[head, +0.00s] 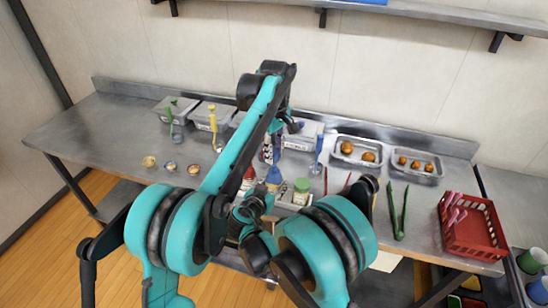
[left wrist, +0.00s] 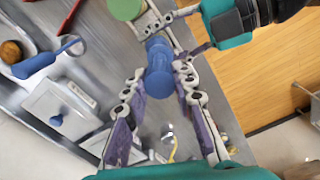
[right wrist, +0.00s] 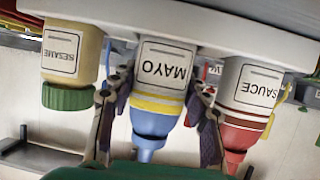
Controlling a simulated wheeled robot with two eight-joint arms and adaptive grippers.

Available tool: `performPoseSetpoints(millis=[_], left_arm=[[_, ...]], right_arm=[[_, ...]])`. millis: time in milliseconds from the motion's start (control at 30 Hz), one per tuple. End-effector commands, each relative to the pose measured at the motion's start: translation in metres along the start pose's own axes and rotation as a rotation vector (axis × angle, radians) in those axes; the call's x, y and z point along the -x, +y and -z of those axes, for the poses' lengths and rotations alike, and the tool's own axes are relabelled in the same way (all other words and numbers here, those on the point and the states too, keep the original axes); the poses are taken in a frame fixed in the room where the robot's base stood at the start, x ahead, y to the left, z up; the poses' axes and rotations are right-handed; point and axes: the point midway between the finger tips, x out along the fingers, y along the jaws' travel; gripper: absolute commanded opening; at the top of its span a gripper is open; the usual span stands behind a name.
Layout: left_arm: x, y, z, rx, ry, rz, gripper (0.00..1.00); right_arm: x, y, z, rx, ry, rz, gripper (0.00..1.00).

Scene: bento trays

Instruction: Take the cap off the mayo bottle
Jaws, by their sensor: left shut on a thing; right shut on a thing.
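The mayo bottle (right wrist: 167,62) stands between its neighbours in the right wrist view, where it appears upside down. My right gripper (right wrist: 160,85) is shut on it, one finger on each side. Its blue top (right wrist: 151,128) tapers away from the yellow band and shows on the bottle. The blue top (head: 273,177) also shows in the head view. My left gripper (left wrist: 162,76) is shut on the blue cap (left wrist: 159,62), with its fingertips on either side. My left gripper (head: 272,158) comes down from above in the head view. My fingers hide part of the contact.
The sesame bottle (right wrist: 70,62) with a green cap and the sauce bottle (right wrist: 251,82) with a red top stand close on either side. Containers with ladles line the back. Green tongs (head: 399,218) and a red basket (head: 470,243) are at the right.

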Motion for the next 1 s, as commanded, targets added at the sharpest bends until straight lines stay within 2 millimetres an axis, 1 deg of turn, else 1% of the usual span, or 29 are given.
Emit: performPoseSetpoints(millis=[33, 133, 367, 400, 467, 733, 833, 933, 1000], left_arm=[[0.006, 0.000, 0.000, 0.000, 0.000, 0.000, 0.00], [0.013, 0.000, 0.000, 0.000, 0.000, 0.000, 0.00], [0.015, 0.000, 0.000, 0.000, 0.000, 0.000, 0.00], [0.015, 0.000, 0.000, 0.000, 0.000, 0.000, 0.00], [0.015, 0.000, 0.000, 0.000, 0.000, 0.000, 0.00], [0.015, 0.000, 0.000, 0.000, 0.000, 0.000, 0.00], [0.015, 0.000, 0.000, 0.000, 0.000, 0.000, 0.00], [0.015, 0.000, 0.000, 0.000, 0.000, 0.000, 0.00], [0.015, 0.000, 0.000, 0.000, 0.000, 0.000, 0.00]], right_arm=[[0.000, 0.000, 0.000, 0.000, -0.001, 0.000, 0.00], [0.000, 0.000, 0.000, 0.000, -0.001, 0.000, 0.00], [0.000, 0.000, 0.000, 0.000, 0.000, 0.000, 0.00], [0.000, 0.000, 0.000, 0.000, 0.000, 0.000, 0.54], [0.000, 0.000, 0.000, 0.000, 0.000, 0.000, 0.70], [0.000, 0.000, 0.000, 0.000, 0.000, 0.000, 0.71], [0.003, 0.000, 0.000, 0.000, 0.000, 0.001, 0.71], [0.015, -0.001, 0.000, 0.001, 0.000, 0.003, 0.71], [0.027, -0.001, 0.000, 0.001, -0.001, 0.003, 0.71]])
